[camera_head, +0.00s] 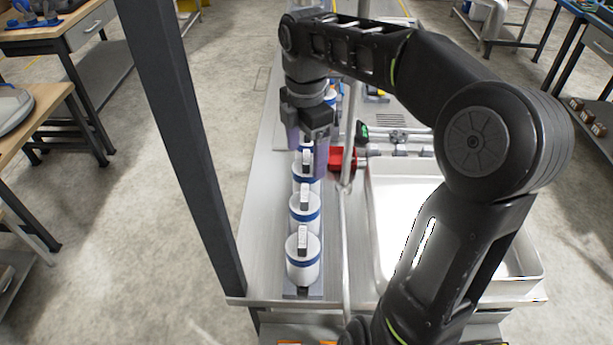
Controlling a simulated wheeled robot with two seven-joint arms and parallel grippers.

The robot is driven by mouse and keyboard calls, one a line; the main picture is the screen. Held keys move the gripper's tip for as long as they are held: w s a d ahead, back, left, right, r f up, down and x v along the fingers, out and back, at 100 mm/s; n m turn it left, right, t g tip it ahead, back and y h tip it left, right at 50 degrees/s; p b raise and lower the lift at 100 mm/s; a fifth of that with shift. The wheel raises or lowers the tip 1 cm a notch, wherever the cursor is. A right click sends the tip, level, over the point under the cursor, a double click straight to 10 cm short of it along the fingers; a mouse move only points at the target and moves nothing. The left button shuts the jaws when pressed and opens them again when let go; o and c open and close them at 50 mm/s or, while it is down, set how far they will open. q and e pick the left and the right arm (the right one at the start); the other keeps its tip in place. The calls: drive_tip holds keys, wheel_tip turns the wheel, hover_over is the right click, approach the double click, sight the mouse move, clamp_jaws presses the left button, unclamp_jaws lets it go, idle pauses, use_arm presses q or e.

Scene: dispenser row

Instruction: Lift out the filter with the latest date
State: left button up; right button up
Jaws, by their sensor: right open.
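Several white filters with blue bands and handles on top stand upright in a row on the metal bench. The nearest filter (302,262) is at the front, with a second filter (305,215) and a third filter (306,180) behind it. I cannot read any date on them. My right gripper (307,152) points down over the far part of the row, just beyond the third filter's handle, its fingers apart. The gripper and arm hide part of the farther filters. I cannot tell whether the fingers touch a filter. My left gripper is not in view.
A red block (344,159) sits by a metal pipe close to the right of my gripper. A white basin (385,235) lies right of the row, partly behind my arm. A dark upright post (185,150) stands left. The bench strip left of the filters is bare.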

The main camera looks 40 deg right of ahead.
sight(305, 178)
drive_tip(key=shift+f, duration=0.1)
drive_tip(key=shift+f, duration=1.2)
drive_tip(key=shift+f, duration=0.1)
wheel_tip(305, 178, down, 5)
drive_tip(key=shift+w+f+p, duration=0.1)
drive_tip(key=shift+p, duration=0.5)
drive_tip(key=shift+a, duration=0.1)
drive_tip(key=shift+c, duration=0.3)
drive_tip(key=c, duration=1.7)
